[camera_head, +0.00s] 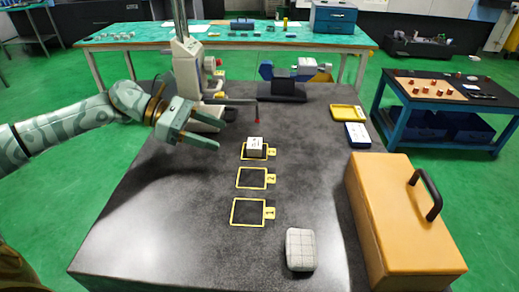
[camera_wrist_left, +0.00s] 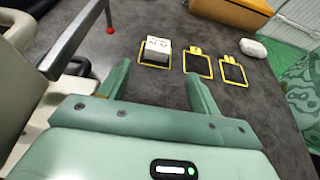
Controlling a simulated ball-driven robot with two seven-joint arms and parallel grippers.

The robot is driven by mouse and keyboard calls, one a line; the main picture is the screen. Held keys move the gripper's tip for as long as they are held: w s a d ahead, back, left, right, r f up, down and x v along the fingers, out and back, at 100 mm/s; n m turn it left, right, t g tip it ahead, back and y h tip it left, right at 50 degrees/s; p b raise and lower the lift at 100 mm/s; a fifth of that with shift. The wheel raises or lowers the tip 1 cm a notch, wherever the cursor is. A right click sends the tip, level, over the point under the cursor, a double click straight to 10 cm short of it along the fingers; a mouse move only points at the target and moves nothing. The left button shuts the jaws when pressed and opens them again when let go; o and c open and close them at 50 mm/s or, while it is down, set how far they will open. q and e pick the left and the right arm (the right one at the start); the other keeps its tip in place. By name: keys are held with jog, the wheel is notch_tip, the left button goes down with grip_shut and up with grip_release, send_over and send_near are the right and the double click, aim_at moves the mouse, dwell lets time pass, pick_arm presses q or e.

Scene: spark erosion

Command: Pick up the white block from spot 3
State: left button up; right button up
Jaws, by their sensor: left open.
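The white block (camera_head: 255,143) with dark marks sits in the farthest yellow frame, spot 3 (camera_head: 271,152), on the dark table. In the left wrist view the block (camera_wrist_left: 158,48) stands beyond my fingertips, between their directions. My left gripper (camera_head: 208,135) is open and empty, to the left of the block and apart from it. Its two green fingers (camera_wrist_left: 157,75) also show in the left wrist view. Spot 2 (camera_head: 251,187) and the nearest frame, spot 1 (camera_head: 248,224), are empty. My right gripper is not in view.
A white machine (camera_head: 187,68) with a dark arm and red-tipped probe (camera_head: 257,112) stands close behind my left gripper. An orange case (camera_head: 400,225) and a pale rounded item (camera_head: 300,250) are at the right and front. Yellow (camera_head: 347,112) and blue-white (camera_head: 357,135) trays lie at the right edge.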

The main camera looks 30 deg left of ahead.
aim_at(255, 142)
pick_arm(q)
jog(key=x, duration=0.5)
jog(key=shift+w+d, duration=0.2)
jog(key=shift+d, duration=0.1)
jog(key=x, duration=0.1)
jog(key=b+x, duration=0.1)
jog(key=x, duration=0.3)
jog(key=shift+w+d+r, duration=0.15)
jog(key=shift+w+r, duration=0.05)
jog(key=shift+w, duration=0.05)
jog(key=c, duration=1.2)
